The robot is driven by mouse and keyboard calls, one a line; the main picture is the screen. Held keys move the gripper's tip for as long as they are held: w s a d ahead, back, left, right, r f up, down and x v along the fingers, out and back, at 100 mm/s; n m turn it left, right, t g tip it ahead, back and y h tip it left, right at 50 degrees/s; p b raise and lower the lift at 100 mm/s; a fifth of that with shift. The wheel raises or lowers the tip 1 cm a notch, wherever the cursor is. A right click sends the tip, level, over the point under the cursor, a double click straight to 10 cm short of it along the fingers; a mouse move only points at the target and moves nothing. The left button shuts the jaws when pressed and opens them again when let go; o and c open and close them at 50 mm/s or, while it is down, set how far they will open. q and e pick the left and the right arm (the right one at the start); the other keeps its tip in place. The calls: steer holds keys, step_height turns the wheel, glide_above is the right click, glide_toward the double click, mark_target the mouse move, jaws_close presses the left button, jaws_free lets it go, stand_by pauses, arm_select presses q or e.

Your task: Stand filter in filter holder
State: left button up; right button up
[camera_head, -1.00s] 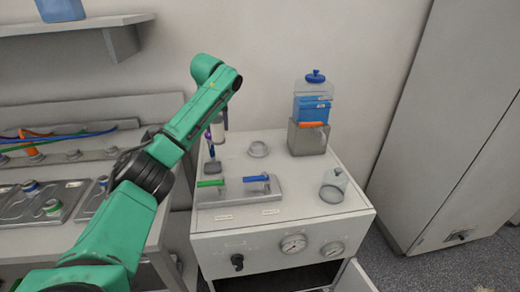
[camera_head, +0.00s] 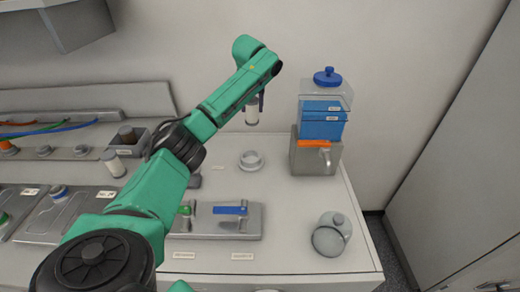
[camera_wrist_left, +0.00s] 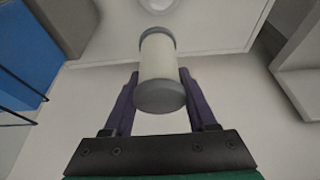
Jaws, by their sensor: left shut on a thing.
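My left gripper (camera_head: 257,104) is shut on the filter (camera_head: 252,113), a white cylinder with grey end caps. The filter is held roughly upright above the cabinet top. In the left wrist view the filter (camera_wrist_left: 160,70) sits between the two purple fingers (camera_wrist_left: 160,92). The filter holder looks to be the round grey ring (camera_head: 251,161) on the cabinet top, below the filter in the head view and apart from it. A pale round rim (camera_wrist_left: 160,5), perhaps this ring, shows at the top of the wrist view. My right gripper is not in view.
A grey container (camera_head: 315,157) with blue blocks and a blue-lidded clear jar stands right of the ring. A valve plate with a blue handle (camera_head: 230,210) is in front. Another white cylinder (camera_head: 113,164) stands left.

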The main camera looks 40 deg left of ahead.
mark_target(247, 121)
arm_select(q)
steer(key=s+f, duration=0.1)
steer(key=f, duration=0.2)
steer(key=s+f, duration=0.1)
steer(key=shift+s+a+f+p, duration=0.1)
steer(key=shift+s+f+p, duration=0.2)
steer(key=shift+p, duration=0.1)
steer(key=f, duration=0.8)
steer(key=w+f+p, duration=0.1)
steer(key=f, duration=0.3)
steer(key=shift+f, duration=0.15)
steer(key=o, duration=1.4)
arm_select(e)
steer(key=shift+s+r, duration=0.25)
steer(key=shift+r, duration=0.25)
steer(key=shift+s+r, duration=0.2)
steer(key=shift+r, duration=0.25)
arm_select(q)
steer(key=v, duration=1.2)
steer(key=shift+s, duration=0.1)
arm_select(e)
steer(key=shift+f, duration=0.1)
